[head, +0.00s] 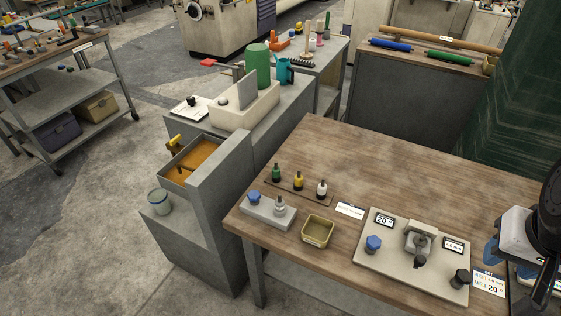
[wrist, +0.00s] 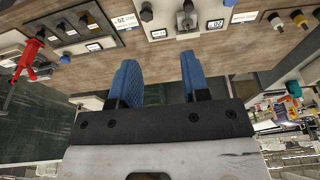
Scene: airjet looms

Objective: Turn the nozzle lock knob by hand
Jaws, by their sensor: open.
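A pale plate (head: 395,268) on the wooden table carries a blue knob (head: 373,244), a grey metal nozzle block (head: 419,236) with a dark fitting in front, and a black knob (head: 460,279) at its right. No readable label shows which knob is the nozzle lock knob. The block also shows at the top of the wrist view (wrist: 186,19), as does a dark knob (wrist: 146,12). My gripper (wrist: 159,62) is open, with blue fingers and nothing between them. In the head view it is at the right edge, above and right of the plate, apart from it.
A small grey block (head: 268,212) with a blue and a metal knob, a yellowish tray (head: 318,231) and several small bottles (head: 298,182) stand on the table's left. Cards lie around the plate. The table's rear middle is clear. A green cabinet (head: 515,110) stands behind right.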

